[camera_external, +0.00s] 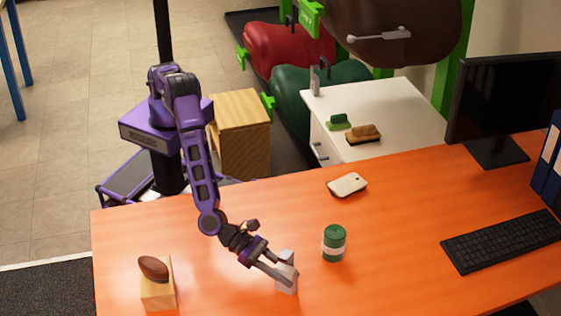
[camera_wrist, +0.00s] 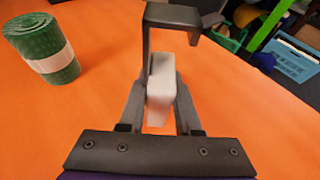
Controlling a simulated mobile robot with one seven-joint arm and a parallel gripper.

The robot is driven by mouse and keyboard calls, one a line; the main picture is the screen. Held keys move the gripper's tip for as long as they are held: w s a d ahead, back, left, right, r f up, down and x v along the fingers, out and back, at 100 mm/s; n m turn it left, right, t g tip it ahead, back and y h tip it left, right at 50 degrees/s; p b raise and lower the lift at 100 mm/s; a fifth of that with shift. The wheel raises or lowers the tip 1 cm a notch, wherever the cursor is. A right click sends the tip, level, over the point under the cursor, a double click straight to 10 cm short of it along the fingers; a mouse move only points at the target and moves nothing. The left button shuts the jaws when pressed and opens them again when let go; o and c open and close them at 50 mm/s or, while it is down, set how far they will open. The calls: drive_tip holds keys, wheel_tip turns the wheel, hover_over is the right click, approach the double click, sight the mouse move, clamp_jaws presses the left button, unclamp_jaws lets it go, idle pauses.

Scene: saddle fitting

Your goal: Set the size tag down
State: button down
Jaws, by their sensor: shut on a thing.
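The size tag, a small pale grey-white block (camera_external: 287,281), is held at the end of my arm over the orange table (camera_external: 215,285). My gripper (camera_external: 283,267) is shut on it. In the wrist view the tag (camera_wrist: 160,72) stands between the two grey fingers of my gripper (camera_wrist: 160,90), with its lower part between them. A dark angled bracket (camera_wrist: 172,15) shows just beyond it. The tag's underside is hidden, and I cannot tell whether it touches the table.
A green roll with a pale band (camera_external: 334,243) stands right of the tag. A wooden block with a brown oval thing (camera_external: 153,268) is at the left. A pale flat object (camera_external: 347,185), keyboard (camera_external: 503,240) and monitor (camera_external: 505,95) are farther off. Table around the tag is clear.

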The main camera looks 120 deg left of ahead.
drive_tip(key=shift+f, duration=0.2)
drive_tip(key=c, duration=0.6)
unclamp_jaws()
drive_tip(key=shift+r, duration=0.1)
drive_tip(key=shift+r, duration=0.25)
drive_tip(key=v, duration=1.2)
drive_tip(key=shift+p, duration=0.4)
drive_tip(key=shift+f, duration=0.1)
